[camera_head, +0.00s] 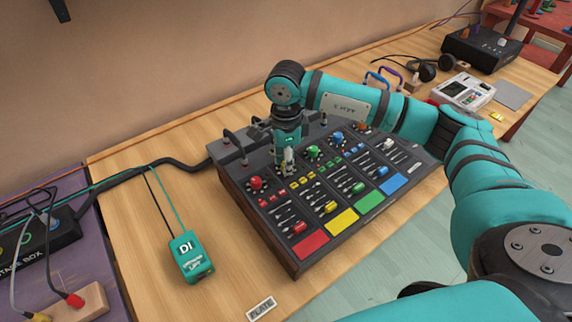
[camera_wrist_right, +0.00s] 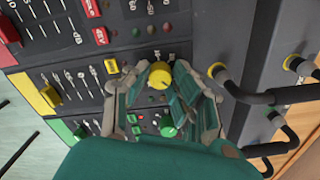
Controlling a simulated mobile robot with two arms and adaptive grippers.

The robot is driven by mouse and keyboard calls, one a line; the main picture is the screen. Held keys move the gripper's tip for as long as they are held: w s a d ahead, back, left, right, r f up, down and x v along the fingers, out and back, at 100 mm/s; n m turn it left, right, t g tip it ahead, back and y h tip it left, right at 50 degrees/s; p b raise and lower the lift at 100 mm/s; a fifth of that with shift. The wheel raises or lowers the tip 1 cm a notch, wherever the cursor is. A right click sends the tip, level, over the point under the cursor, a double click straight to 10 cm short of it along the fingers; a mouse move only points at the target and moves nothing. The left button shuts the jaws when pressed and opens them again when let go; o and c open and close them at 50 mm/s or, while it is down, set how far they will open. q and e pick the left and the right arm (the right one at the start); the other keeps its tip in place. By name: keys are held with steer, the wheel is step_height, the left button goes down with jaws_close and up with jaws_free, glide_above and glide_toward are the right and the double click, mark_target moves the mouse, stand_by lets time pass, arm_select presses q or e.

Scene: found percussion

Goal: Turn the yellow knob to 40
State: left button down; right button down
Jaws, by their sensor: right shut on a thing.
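The yellow knob (camera_wrist_right: 158,75) shows between the fingertips of my right gripper (camera_wrist_right: 161,86) in the right wrist view. The gripper is shut on it. In the head view my right gripper (camera_head: 287,162) comes down from above onto the mixer (camera_head: 240,200), between the red knob (camera_head: 256,183) and the green knob (camera_head: 313,151). There it hides the yellow knob. The scale around the yellow knob is mostly covered, and I cannot read its setting. My left gripper is not in view.
A blue knob (camera_head: 338,137) lies past the green one. Coloured pads and sliders fill the mixer's front. Cables plug in at its back edge. A teal DI box (camera_head: 190,256) lies on the table to the left. Headphones (camera_head: 427,72) and a white device (camera_head: 466,91) lie at the far right.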

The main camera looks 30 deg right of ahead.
steer(key=shift+r+n, duration=0.1)
steer(key=shift+n, duration=0.2)
steer(key=shift+w, duration=0.1)
steer(key=c, duration=1.1)
jaws_free()
step_height(320, 180, up, 12)
